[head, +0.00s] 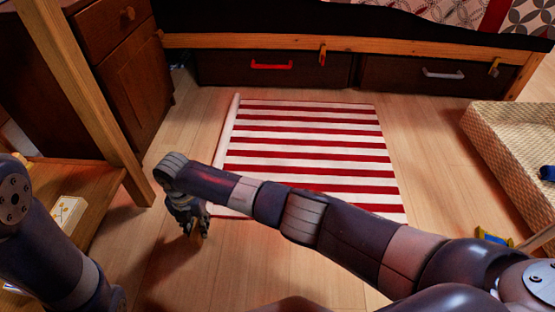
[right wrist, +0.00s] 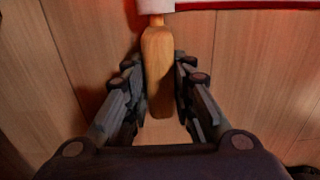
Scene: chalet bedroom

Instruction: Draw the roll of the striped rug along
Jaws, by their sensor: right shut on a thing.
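The striped rug (head: 310,150) lies spread on the wooden floor with red and white stripes. Its roll (head: 228,125) is a thin pale tube along the rug's left edge; the near part is hidden behind my right arm. My right gripper (head: 198,232) is at the near end of the roll. In the right wrist view the gripper (right wrist: 161,85) is shut around a wooden handle (right wrist: 158,55), one finger on each side. The handle joins the white end of the roll (right wrist: 205,4) at the top. My left arm shows at the left edge, but its gripper is out of view.
A dark bed frame with drawers (head: 305,70) stands beyond the rug. A brown cabinet (head: 115,60) and a wooden post (head: 85,90) with a low shelf are at the left. A woven pale box (head: 505,150) stands at the right. Bare floor lies between the post and the roll.

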